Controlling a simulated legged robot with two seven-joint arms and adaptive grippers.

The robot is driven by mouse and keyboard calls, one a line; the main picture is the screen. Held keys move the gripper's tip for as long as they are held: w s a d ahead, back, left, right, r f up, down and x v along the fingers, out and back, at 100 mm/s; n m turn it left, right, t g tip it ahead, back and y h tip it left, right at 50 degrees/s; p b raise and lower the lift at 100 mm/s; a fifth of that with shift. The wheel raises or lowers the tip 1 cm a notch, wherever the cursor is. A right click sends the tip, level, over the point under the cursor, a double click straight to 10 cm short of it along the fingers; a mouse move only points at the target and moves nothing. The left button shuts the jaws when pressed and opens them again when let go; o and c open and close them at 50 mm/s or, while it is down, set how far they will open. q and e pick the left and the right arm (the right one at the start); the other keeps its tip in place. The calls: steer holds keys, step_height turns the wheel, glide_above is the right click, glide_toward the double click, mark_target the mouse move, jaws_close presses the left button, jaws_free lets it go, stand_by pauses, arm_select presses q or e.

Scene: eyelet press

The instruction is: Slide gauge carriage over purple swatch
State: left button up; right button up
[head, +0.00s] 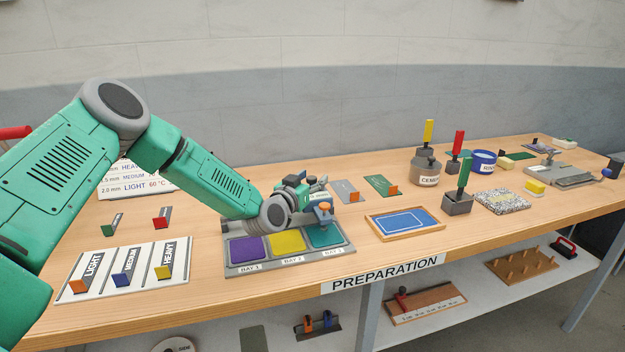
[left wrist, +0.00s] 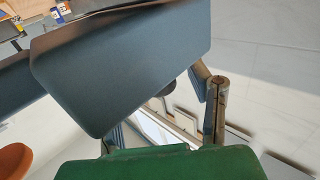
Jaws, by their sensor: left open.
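The swatch tray (head: 290,264) lies near the front edge of the bench, with a purple swatch (head: 249,247) in Bay 1, a yellow swatch (head: 286,241) in Bay 2 and a teal swatch (head: 325,236) at the right. The gauge carriage, with an orange knob (head: 324,207), stands at the right end of the tray, by the teal swatch. My left gripper (head: 305,190) is open just behind and left of the knob; whether it touches the carriage is hidden. In the left wrist view an orange rounded part (left wrist: 13,160) shows at the lower left, apart from the large dark finger parts.
A sample board (head: 122,272) with Light, Medium and Heavy tags lies left of the tray. A blue framed panel (head: 404,221), a cement pot (head: 425,168) and handled tools stand to the right. The purple and yellow swatches are uncovered.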

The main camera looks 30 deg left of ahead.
arm_select(q)
steer(key=shift+a, duration=0.25)
steer(key=shift+c, duration=0.3)
steer(key=c, duration=0.7)
steer(key=shift+d, duration=0.2)
jaws_close()
steer(key=shift+s+a, duration=0.1)
steer(key=shift+s, duration=0.05)
steer(key=s+a+p, duration=0.6)
steer(key=s+a, duration=0.6)
steer(key=s, duration=0.2)
steer(key=shift+a, duration=0.15)
